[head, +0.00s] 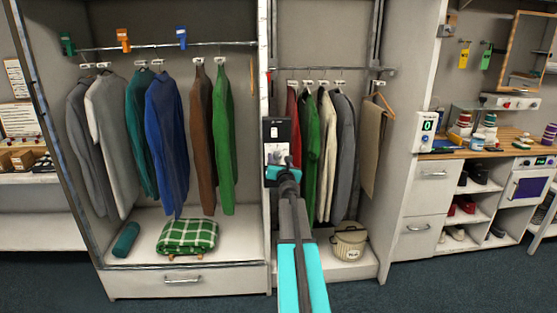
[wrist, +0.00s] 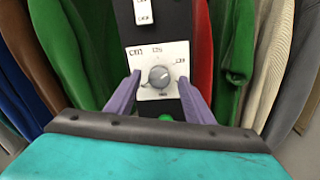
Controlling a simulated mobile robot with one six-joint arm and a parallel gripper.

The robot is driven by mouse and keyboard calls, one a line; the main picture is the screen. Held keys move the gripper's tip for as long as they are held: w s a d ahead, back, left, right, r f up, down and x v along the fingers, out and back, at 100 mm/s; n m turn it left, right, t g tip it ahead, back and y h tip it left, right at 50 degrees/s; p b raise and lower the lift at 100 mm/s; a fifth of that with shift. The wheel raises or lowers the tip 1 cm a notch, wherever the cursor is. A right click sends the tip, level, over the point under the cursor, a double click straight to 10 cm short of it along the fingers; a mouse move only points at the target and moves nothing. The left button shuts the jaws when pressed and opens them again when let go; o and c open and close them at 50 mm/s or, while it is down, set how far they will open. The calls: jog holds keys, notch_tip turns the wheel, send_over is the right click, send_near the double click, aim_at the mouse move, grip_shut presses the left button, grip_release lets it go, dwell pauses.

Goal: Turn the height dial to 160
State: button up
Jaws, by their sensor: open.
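The height dial (wrist: 161,76) is a round grey knob on a white plate (wrist: 160,57) in the wrist view. Small marks stand around it; I cannot read them surely, nor its exact setting. The plate sits on a dark upright panel (wrist: 120,22), which also shows in the head view (head: 270,127) on the post between the two wardrobe bays. My gripper (wrist: 159,79) is open, its purple fingers on the left and right of the dial. I cannot tell whether they touch it.
Clothes hang close on both sides: a green garment (head: 224,150) in the left bay and several more in the right bay. A green spot (wrist: 166,117) shows below the dial. A lidded basket (head: 348,243) stands on the right bay's floor. Open carpet lies in front.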

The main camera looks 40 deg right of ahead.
jog(key=shift+w+d, duration=0.35)
jog(key=shift+w, duration=0.05)
jog(key=shift+c, duration=0.5)
